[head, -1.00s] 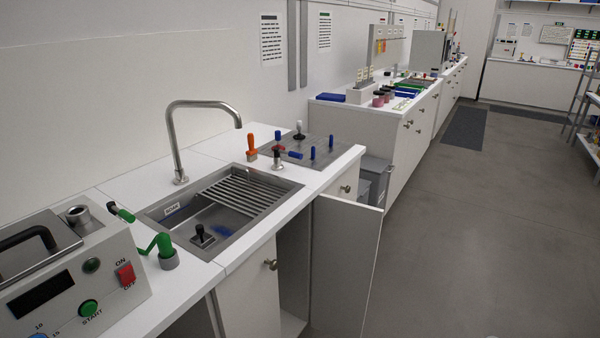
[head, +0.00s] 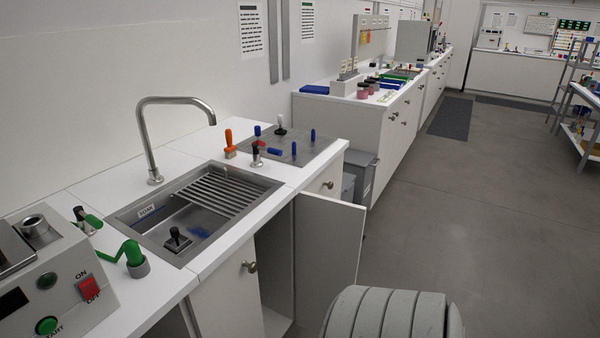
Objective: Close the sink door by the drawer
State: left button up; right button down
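The sink (head: 155,240) is set in the white counter, with a tall curved faucet (head: 145,140) behind it. Below it, one door (head: 328,255) stands wide open, swung out into the aisle, and the cabinet inside (head: 275,265) shows. The door beside it on the left (head: 225,292), with a round knob, is closed. The drawer (head: 325,180) is at the right end of the counter, above the open door, and looks shut. Neither gripper is in view.
A grey machine with green and red buttons (head: 50,285) stands on the counter at left. Grey bins (head: 362,178) stand beyond the open door. The floor (head: 480,230) to the right is clear, with a shelf rack (head: 580,120) at far right.

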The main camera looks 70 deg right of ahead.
aim_at(329, 231)
jog(key=l+u, duration=0.1)
jog(key=l, duration=0.3)
jog(key=k+l+u, duration=0.15)
jog(key=l, duration=0.2)
jog(key=l+u, duration=0.1)
jog(key=l, duration=0.3)
jog(key=k+l+u, duration=0.15)
jog(key=l, duration=0.25)
jog(key=k+l+u, duration=0.1)
jog(key=l, duration=0.25)
jog(key=k+l+u, duration=0.1)
jog(key=l, duration=0.25)
jog(key=k+l, duration=0.15)
jog(key=l, duration=0.25)
jog(key=k+l, duration=0.15)
jog(key=l, duration=0.2)
jog(key=k+l, duration=0.15)
jog(key=l, duration=0.25)
jog(key=k+l, duration=0.1)
jog(key=l, duration=0.25)
jog(key=k+l+u, duration=0.1)
jog(key=l, duration=0.3)
jog(key=k+l, duration=0.2)
jog(key=l, duration=0.15)
jog(key=k+l, duration=0.2)
jog(key=l, duration=0.2)
jog(key=l+u, duration=0.2)
jog(key=k+j, duration=0.05)
jog(key=j, duration=0.05)
